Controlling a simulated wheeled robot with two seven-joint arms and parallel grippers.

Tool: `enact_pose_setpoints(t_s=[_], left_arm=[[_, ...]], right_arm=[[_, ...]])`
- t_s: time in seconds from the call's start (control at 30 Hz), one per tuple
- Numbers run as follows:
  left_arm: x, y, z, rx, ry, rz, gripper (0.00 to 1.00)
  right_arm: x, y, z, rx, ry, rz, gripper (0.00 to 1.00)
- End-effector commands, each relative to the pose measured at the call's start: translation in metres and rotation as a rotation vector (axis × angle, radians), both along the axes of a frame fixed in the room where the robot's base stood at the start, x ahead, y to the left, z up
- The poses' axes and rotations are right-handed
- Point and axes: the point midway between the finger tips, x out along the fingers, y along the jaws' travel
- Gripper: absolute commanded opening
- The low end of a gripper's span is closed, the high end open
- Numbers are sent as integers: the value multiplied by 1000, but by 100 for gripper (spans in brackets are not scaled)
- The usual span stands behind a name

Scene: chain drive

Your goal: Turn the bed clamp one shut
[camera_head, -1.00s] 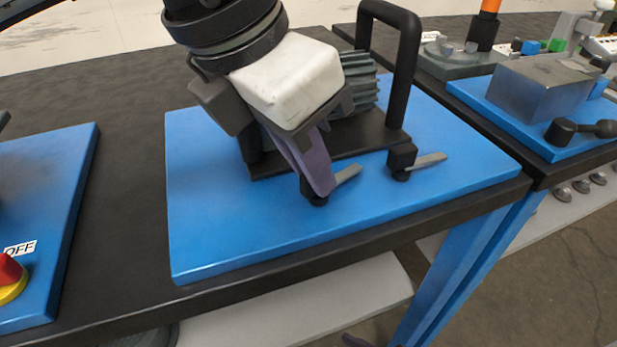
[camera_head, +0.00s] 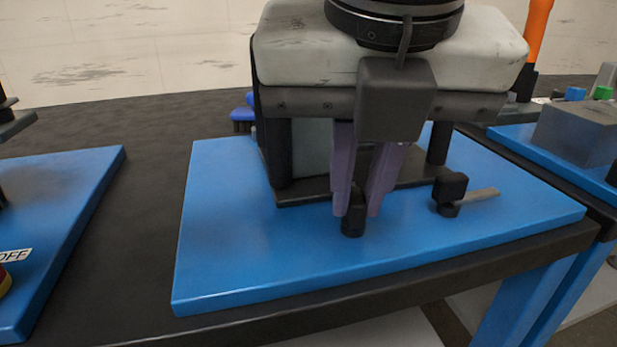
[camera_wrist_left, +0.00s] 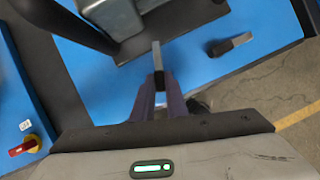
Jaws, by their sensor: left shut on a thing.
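Two small black clamps with flat grey levers stand on the blue board along the front of the dark machine bed (camera_head: 300,196). My left gripper (camera_head: 358,208) is shut on the left clamp (camera_head: 352,226), fingers on either side of its black block. Its grey lever (camera_wrist_left: 156,54) shows in the left wrist view, pointing to the bed, its tip appearing at or over the bed's edge. In the head view that lever is hidden. The right clamp (camera_head: 449,194) is free, its lever (camera_head: 481,196) pointing right, away from the bed. My right gripper is out of view.
The blue board (camera_head: 240,250) is clear in front of the clamps. A black post (camera_head: 437,143) rises from the bed, right of my gripper. Another blue board (camera_head: 60,200) with an OFF label stands at the left. A grey block (camera_head: 578,132) stands at the right.

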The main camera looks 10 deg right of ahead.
Motion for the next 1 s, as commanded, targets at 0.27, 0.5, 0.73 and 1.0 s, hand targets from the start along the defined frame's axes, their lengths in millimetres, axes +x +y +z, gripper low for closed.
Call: enact_pose_setpoints(t_s=[0.27,0.5,0.73,1.0], left_arm=[[-1,-3,0,0,-1,194,0],[-1,-4,0,1,1,290,0],[-1,-4,1,-1,2,324,0],[-1,-4,1,-1,2,328,0]], right_arm=[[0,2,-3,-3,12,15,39],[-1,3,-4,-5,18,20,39],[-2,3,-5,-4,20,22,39],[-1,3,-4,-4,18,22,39]])
